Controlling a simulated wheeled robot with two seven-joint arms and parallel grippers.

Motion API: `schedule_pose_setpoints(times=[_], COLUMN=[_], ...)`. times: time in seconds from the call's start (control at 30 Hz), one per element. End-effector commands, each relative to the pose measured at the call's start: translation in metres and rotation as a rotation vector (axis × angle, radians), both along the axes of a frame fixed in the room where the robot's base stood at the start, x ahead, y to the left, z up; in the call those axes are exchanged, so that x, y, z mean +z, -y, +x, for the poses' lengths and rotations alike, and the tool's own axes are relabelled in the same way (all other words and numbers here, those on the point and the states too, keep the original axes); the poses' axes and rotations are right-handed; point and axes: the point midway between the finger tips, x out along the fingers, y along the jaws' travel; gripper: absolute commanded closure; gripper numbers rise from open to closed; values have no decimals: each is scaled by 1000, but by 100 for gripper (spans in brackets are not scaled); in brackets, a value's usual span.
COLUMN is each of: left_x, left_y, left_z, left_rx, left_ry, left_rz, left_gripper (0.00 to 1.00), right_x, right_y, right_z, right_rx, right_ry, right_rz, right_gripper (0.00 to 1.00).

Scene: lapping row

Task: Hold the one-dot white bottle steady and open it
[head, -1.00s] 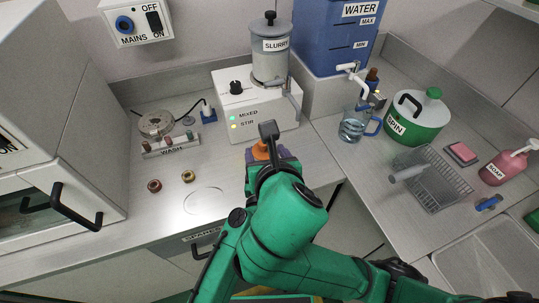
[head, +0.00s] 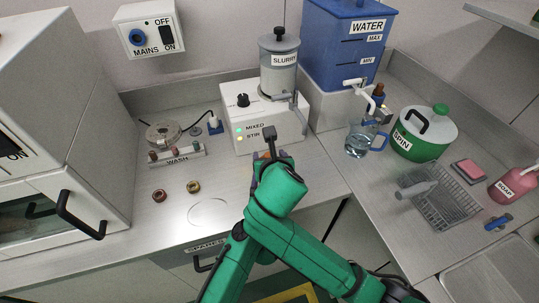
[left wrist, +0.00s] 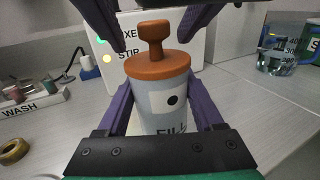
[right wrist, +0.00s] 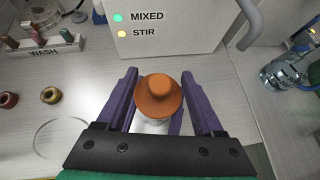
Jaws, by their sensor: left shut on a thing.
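The white bottle (left wrist: 168,104) stands upright, with one black dot, partly hidden lettering and an orange-brown stopper (left wrist: 157,65) topped by a knob. My left gripper (left wrist: 163,108) is shut on the bottle's body, one purple finger on each side. My right gripper (right wrist: 157,90) is open above the bottle. Its fingers lie on either side of the stopper (right wrist: 158,97) in the right wrist view, and their tips show beside the knob in the left wrist view, with gaps. In the head view my right gripper (head: 271,152) and arm hide the bottle and my left gripper.
The white stirrer box (head: 262,122) with its slurry vessel stands just behind. The wash rack (head: 177,155) and two small rings (head: 194,187) are at left. A glass jug (head: 359,139), a green spin pot (head: 425,135) and a wire basket (head: 440,203) are at right.

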Motion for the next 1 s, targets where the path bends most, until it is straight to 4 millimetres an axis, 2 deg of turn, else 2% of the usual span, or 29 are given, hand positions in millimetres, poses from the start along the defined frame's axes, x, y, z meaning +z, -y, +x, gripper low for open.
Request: schedule_pose_setpoints(times=[0.03, 0.17, 0.2, 1.0], left_x=[0, 0, 0, 0], left_y=[0, 0, 0, 0], left_z=[0, 0, 0, 0], left_rx=[0, 0, 0, 0], left_ry=[0, 0, 0, 0], left_rz=[0, 0, 0, 0], left_gripper=[100, 100, 100, 100], right_x=[0, 0, 0, 3], right_y=[0, 0, 0, 0], right_z=[0, 0, 0, 0], right_rx=[0, 0, 0, 0], right_ry=[0, 0, 0, 1], right_rz=[0, 0, 0, 0], right_gripper=[46, 96, 100, 100])
